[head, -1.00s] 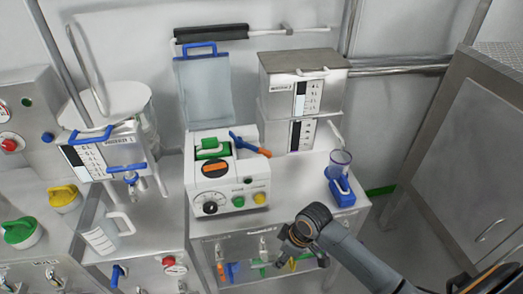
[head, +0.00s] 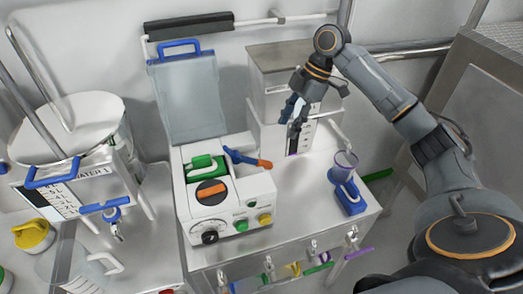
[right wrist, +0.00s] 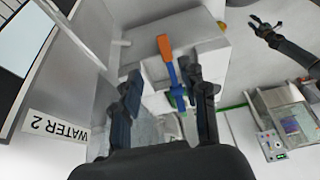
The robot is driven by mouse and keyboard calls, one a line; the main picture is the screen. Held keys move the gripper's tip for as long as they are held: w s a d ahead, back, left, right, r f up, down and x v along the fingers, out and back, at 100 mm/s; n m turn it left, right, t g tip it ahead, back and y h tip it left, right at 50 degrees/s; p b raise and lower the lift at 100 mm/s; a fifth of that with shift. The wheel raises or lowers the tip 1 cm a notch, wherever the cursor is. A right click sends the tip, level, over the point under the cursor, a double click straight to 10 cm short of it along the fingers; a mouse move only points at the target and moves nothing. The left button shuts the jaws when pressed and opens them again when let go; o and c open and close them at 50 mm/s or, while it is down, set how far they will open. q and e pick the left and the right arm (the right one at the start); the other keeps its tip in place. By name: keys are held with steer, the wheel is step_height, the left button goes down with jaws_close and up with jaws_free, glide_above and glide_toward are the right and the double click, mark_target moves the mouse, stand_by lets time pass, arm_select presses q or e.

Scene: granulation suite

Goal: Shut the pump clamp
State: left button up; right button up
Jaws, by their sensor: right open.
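The white pump (head: 230,197) stands on the steel table, with a green block (head: 203,167) and an orange knob (head: 211,190) on top. The clamp lever (head: 248,159), blue with an orange end, sticks out to the right and is raised off the pump. My right gripper (head: 297,124) is open and empty, above and behind the lever, in front of the stacked steel boxes. In the right wrist view the lever (right wrist: 168,58) shows between the open fingers, apart from them. A small dark gripper (right wrist: 265,28), apparently my left, shows far off there; its jaws are unclear.
A clear panel with a blue handle (head: 184,98) stands behind the pump. A blue holder with a clear cup (head: 347,190) sits at the table's right. Table between pump and holder is clear.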

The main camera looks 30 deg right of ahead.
steer(key=p, duration=0.1)
glide_toward(269, 163)
steer(key=p+x, duration=0.1)
steer(key=x, duration=0.7)
steer(key=shift+f, duration=0.4)
arm_select(q)
steer(key=shift+s+d+r, duration=0.1)
steer(key=shift+s+r, duration=0.1)
steer(key=shift+r, duration=0.4)
steer(key=shift+s+r, duration=0.15)
steer(key=shift+r, duration=0.45)
steer(key=shift+s, duration=0.1)
arm_select(e)
steer(key=shift+c, duration=0.5)
arm_select(q)
steer(key=shift+s, duration=0.15)
arm_select(e)
jaws_close()
